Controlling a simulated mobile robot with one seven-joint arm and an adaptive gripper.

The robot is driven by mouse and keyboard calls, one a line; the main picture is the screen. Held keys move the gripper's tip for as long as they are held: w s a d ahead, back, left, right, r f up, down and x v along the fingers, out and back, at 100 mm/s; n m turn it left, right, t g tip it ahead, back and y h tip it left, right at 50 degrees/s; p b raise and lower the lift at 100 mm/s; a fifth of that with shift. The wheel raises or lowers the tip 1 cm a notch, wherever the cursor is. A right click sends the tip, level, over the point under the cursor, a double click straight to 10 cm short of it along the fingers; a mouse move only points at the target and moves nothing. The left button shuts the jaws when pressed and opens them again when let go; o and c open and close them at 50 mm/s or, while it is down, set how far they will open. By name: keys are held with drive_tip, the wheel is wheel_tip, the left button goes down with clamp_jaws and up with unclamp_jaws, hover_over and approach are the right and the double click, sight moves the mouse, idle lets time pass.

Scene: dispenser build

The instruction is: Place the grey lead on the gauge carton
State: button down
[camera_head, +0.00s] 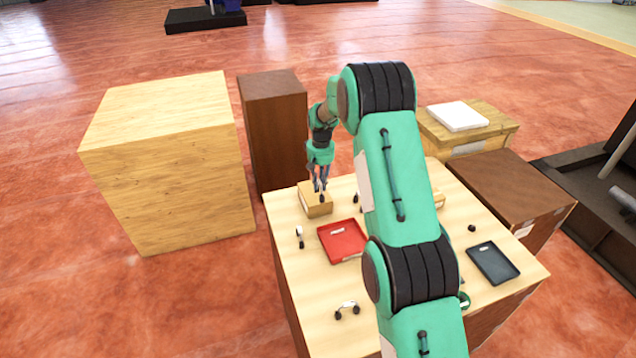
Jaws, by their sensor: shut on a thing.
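My gripper (320,186) points down over a small cardboard carton (312,208) at the back left of the light wooden table. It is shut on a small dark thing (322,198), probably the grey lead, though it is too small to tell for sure. The thing is at or just above the carton top; I cannot tell whether they touch. The carton may be the gauge carton; I cannot read any label. Another light carton (439,200) shows partly behind my arm.
A red tray (330,246) and a dark blue tray (480,252) lie on the table (300,285). A white-and-black piece (299,237), a lead-like piece with black ends (346,309) and a small black piece (472,228) lie loose. Large boxes stand around; my arm hides the middle.

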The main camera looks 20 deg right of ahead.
drive_tip(key=w, duration=0.4)
drive_tip(key=shift+w+d+f+p, duration=0.2)
drive_tip(key=shift+w+d+p, duration=0.05)
drive_tip(key=shift+w+p, duration=0.1)
drive_tip(key=shift+f+p, duration=0.45)
drive_tip(key=shift+f, duration=1.3)
drive_tip(key=shift+f, duration=0.15)
drive_tip(key=c, duration=1.6)
unclamp_jaws()
